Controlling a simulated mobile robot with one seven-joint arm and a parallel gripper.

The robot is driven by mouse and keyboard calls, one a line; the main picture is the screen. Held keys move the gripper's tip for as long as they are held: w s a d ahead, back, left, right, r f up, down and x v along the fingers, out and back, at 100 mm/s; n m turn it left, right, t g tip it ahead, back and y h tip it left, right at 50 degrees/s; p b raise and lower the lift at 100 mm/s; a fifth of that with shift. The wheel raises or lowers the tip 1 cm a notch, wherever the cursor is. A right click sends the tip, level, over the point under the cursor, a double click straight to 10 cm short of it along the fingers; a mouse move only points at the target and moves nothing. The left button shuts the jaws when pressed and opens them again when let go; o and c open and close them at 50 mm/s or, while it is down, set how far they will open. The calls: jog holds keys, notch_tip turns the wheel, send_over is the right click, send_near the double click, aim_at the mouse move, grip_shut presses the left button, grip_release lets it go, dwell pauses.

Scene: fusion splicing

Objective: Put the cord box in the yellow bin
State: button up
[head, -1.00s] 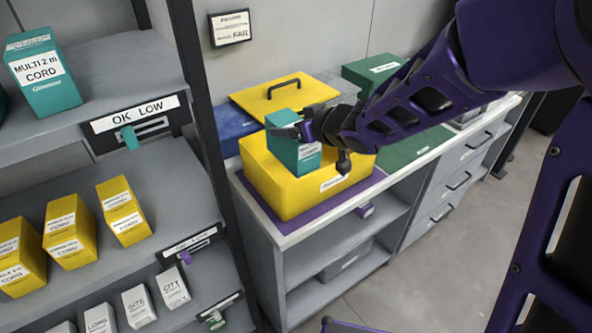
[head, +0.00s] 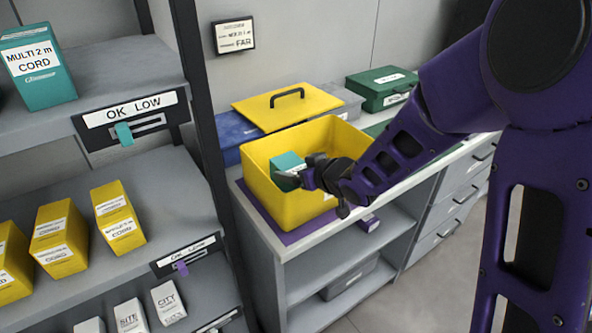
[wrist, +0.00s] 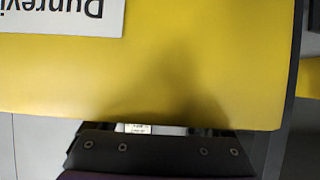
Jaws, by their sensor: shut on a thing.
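The yellow bin (head: 262,190) stands open on a purple mat on the counter. The teal cord box (head: 287,163) is inside the bin's opening, partly below the rim. My gripper (head: 303,180) is shut on the cord box, reaching in over the bin's front right side. The fingers and the front wall hide part of the box, and I cannot tell if it touches the bin floor.
A yellow lid with a black handle (head: 290,104) lies behind the bin, beside a blue box (head: 238,135). A green case (head: 383,88) sits farther right. The grey shelf unit (head: 95,185) at left holds teal, yellow and white boxes, its post close to the bin.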

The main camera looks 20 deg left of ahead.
jog(key=shift+f, duration=0.2)
jog(key=o, duration=1.4)
jog(key=shift+r, duration=0.1)
jog(key=shift+r, duration=0.2)
jog(key=p+v, duration=0.3)
jog(key=v, duration=0.9)
jog(key=shift+d+f, duration=0.1)
